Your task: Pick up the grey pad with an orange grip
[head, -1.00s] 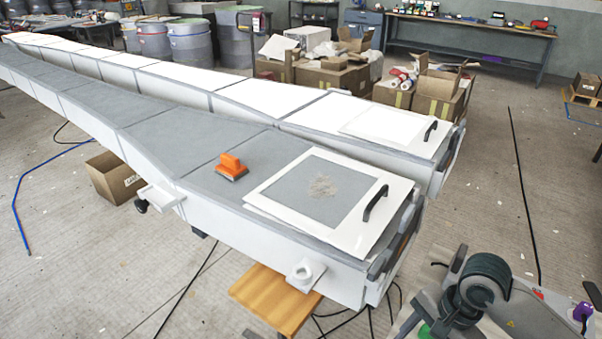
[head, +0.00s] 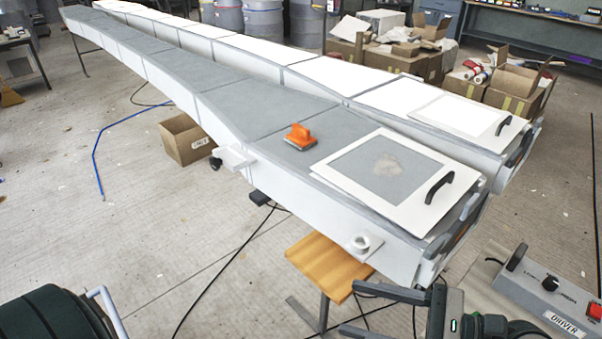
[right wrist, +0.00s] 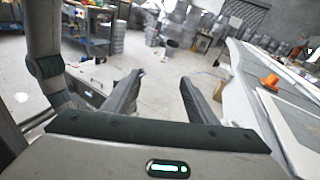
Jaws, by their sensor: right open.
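The grey pad with an orange grip (head: 300,138) lies on the grey upper face of the near long mould (head: 263,125), left of a white-framed panel. It also shows in the right wrist view (right wrist: 270,82), at the right. My right gripper (head: 350,308) is low at the bottom of the head view, in front of the mould and well apart from the pad. Its two dark fingers stand apart with nothing between them in the right wrist view (right wrist: 162,77). My left gripper is out of view.
A white-framed panel (head: 338,176) with a black handle lies on the mould's near end. A wooden stool (head: 325,265) stands below the mould, near my right gripper. A grey control box (head: 545,300) is at lower right. A cardboard box (head: 187,143) sits on the floor beyond.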

